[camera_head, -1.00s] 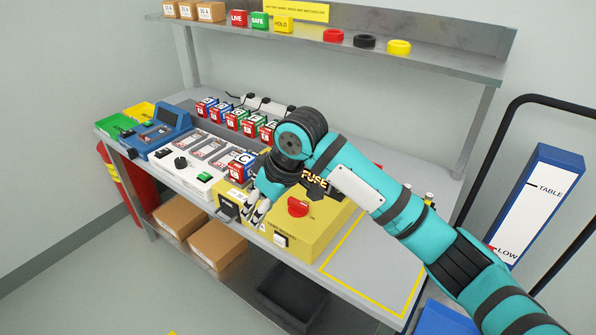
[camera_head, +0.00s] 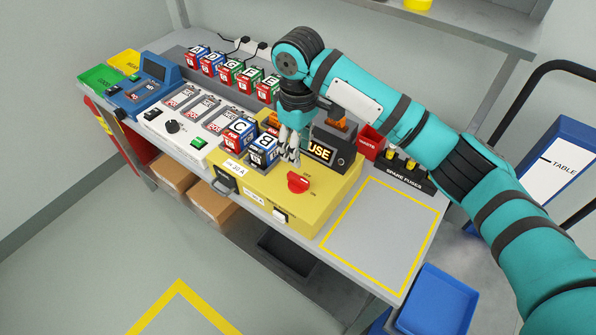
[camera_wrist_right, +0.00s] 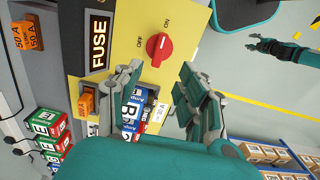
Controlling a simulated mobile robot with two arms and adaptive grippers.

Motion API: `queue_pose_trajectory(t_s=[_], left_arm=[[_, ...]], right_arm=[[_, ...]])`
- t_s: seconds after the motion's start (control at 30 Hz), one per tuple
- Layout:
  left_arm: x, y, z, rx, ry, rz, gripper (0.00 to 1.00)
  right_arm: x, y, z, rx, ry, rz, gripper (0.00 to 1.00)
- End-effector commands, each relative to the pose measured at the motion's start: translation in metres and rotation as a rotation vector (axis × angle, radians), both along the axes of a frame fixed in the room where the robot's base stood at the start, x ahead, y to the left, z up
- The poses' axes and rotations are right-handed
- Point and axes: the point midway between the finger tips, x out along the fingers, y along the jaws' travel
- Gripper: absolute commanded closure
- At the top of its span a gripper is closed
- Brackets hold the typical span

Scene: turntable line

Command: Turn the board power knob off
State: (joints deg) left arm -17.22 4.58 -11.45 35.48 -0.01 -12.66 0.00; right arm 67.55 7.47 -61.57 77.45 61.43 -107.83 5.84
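The red knob (camera_head: 298,183) sits on the yellow board (camera_head: 318,213), between OFF and ON labels. In the right wrist view the red knob (camera_wrist_right: 158,48) has its pale mark toward ON. My right gripper (camera_head: 289,157) hangs over the board, behind the knob and beside a block marked B (camera_head: 262,150). In its wrist view the right gripper (camera_wrist_right: 162,85) has its fingers wide apart, nothing held, and the knob is beyond the fingertips. A teal arm at the wrist view's upper right looks like my left, with its gripper (camera_wrist_right: 262,43) small and away from the board.
A block marked C (camera_head: 238,132) stands beside block B. A FUSE module (camera_head: 343,158) stands behind the knob. A white panel with a black knob (camera_head: 172,127) lies to the left. The yellow-outlined area (camera_head: 382,230) on the right is clear.

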Motion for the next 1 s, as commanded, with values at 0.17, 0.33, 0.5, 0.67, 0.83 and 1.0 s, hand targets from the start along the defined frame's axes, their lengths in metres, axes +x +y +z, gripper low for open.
queue_pose_trajectory(t_s=[0.17,0.33,0.5,0.67,0.83,1.0], left_arm=[[0.002,0.000,0.007,-0.001,-0.003,0.000,0.60],[0.002,0.000,0.011,-0.001,-0.003,0.000,0.60],[0.001,-0.001,0.013,0.000,-0.002,0.000,0.60],[0.001,-0.001,0.014,0.000,-0.002,0.000,0.60],[0.001,-0.001,0.013,-0.001,-0.003,0.000,0.60],[0.001,-0.001,0.013,-0.001,-0.003,0.000,0.60]], right_arm=[[-0.001,0.000,-0.039,-0.002,0.003,0.001,0.61],[-0.001,0.000,-0.071,0.000,0.002,0.000,0.61],[0.000,0.000,-0.091,0.000,0.000,0.001,0.61],[0.000,0.000,-0.098,0.001,-0.001,0.002,0.61],[0.000,0.000,-0.099,0.001,-0.002,0.002,0.61],[0.000,0.000,-0.099,0.002,-0.001,0.002,0.74]])
